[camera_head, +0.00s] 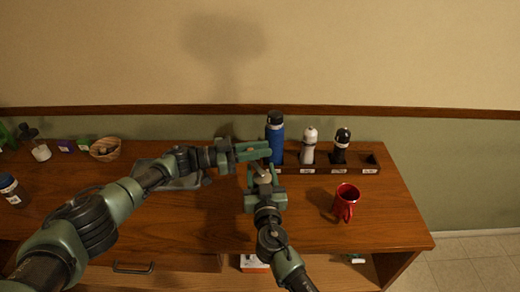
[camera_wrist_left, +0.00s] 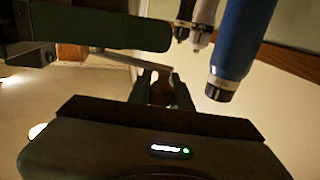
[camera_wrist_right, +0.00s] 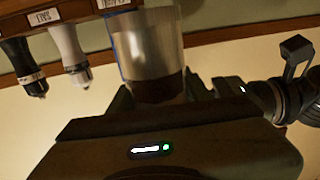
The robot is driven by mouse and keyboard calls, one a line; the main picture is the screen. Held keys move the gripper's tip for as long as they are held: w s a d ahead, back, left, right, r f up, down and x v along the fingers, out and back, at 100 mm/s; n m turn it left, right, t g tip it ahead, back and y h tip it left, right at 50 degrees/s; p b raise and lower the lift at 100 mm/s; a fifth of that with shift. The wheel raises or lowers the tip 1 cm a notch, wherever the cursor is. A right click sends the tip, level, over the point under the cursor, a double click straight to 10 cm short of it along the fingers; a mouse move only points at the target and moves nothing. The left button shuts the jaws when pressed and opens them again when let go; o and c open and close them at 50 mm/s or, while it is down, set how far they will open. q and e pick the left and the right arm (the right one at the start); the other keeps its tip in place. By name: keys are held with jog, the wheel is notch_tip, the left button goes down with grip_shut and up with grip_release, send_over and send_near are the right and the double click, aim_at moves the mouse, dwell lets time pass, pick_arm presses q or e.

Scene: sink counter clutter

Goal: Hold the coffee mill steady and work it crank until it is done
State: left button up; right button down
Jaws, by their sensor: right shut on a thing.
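In the left wrist view a thin grey crank bar (camera_wrist_left: 118,58) runs to a small brown knob (camera_wrist_left: 160,88) between my left fingers. I cannot tell whether they grip it.
A rack (camera_head: 372,164) behind holds a blue bottle (camera_head: 275,138), a white one (camera_head: 309,147) and a black one (camera_head: 342,147). A red mug (camera_head: 346,203) stands to the right. A basket (camera_head: 106,150) and a dark-capped jar (camera_head: 12,190) are at left.

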pick_arm(q)
jog(key=o, duration=0.3)
jog(key=shift+a, duration=0.1)
